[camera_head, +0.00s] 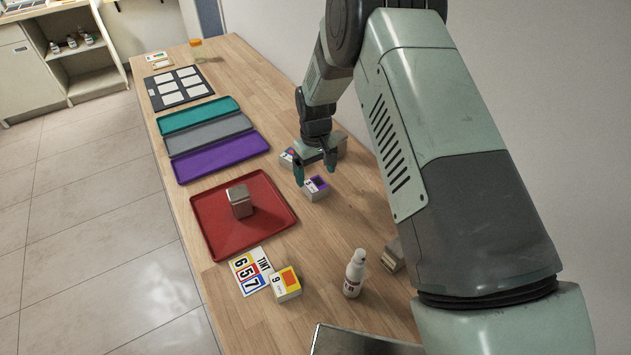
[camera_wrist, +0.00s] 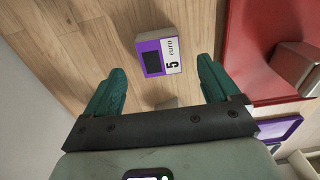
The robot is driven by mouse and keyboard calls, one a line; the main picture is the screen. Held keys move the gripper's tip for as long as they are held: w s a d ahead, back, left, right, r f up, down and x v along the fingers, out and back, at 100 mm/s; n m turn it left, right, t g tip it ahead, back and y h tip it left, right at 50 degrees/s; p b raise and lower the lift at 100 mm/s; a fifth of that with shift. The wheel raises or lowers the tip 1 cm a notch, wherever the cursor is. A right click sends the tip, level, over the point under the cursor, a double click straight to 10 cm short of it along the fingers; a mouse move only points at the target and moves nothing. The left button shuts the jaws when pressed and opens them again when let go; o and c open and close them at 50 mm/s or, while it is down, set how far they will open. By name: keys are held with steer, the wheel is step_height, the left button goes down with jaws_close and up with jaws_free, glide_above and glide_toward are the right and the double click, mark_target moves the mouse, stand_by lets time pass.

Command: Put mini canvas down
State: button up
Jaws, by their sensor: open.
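A small white block with a purple-framed dark panel and a "5 euro" label, which I take as the mini canvas (camera_head: 316,188), lies on the wooden table right of the trays. In the wrist view the mini canvas (camera_wrist: 158,52) shows just beyond the fingertips, with clear gaps to both fingers. My gripper (camera_head: 315,170) is open and empty, pointing down close to the block in the head view. Its teal fingers (camera_wrist: 156,75) are spread apart in the wrist view. Whether the fingertips touch the table cannot be told.
A red tray (camera_head: 278,215) holding a metal block (camera_head: 240,201) is to the left. Purple (camera_head: 245,151), grey and teal trays lie beyond. Another labelled box (camera_head: 287,158) sits behind my gripper. A white bottle (camera_head: 354,273) and a "9" box (camera_head: 285,284) stand nearer.

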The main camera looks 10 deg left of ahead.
step_height(320, 180, up, 7)
step_height(320, 180, up, 15)
steer(key=m+t, duration=0.1)
steer(key=m, duration=0.1)
glide_above(316, 184)
steer(key=s+d, duration=0.2)
steer(key=d, duration=0.5)
steer(key=s+d+r+m+t, duration=0.2)
steer(key=s+d+r, duration=0.55)
steer(key=r, duration=0.35)
steer(key=s+d+r+m+t, duration=0.1)
steer(key=s+d, duration=0.4)
steer(key=s, duration=0.5)
steer(key=s+d+r+m+t, duration=0.1)
steer(key=s+d+r+m, duration=0.2)
steer(key=s, duration=0.7)
steer(key=shift+s+d+r+m+t, duration=0.3)
steer(key=shift+d+r, duration=0.35)
steer(key=shift+d, duration=0.65)
